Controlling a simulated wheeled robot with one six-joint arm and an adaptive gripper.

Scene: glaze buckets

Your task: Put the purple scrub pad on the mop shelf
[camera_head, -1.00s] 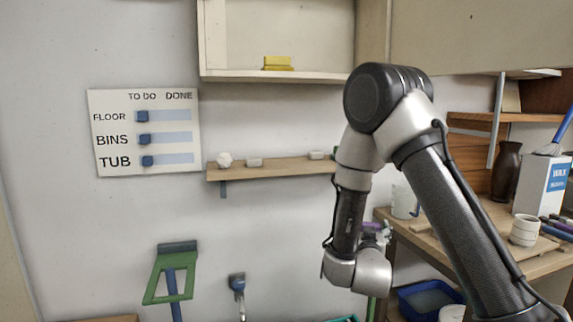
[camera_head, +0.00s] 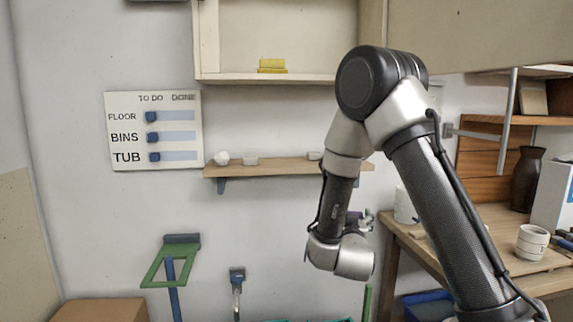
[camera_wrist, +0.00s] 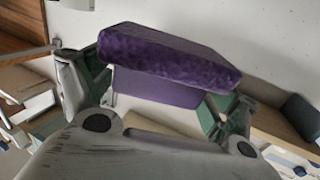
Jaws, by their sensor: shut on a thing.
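The purple scrub pad (camera_wrist: 165,55) is held between the green-padded fingers of my gripper (camera_wrist: 155,92) in the wrist view. It is a thick block with a rough, darker face, and it sits tilted. In the head view my gripper (camera_head: 362,222) is mostly hidden behind my wrist, and only a small bit of purple shows there. A narrow wooden wall shelf (camera_head: 285,168) hangs left of my arm, above hanging mop-like tools; it appears to be the mop shelf. Several small whitish things stand on it. My gripper is to the right of and lower than this shelf.
An open cupboard (camera_head: 300,78) with yellow sponges (camera_head: 272,66) hangs above the shelf. A to-do board (camera_head: 155,130) is on the wall at left. A green-headed tool (camera_head: 170,262) hangs below. A workbench (camera_head: 480,240) with a white cup (camera_head: 532,242) stands at right.

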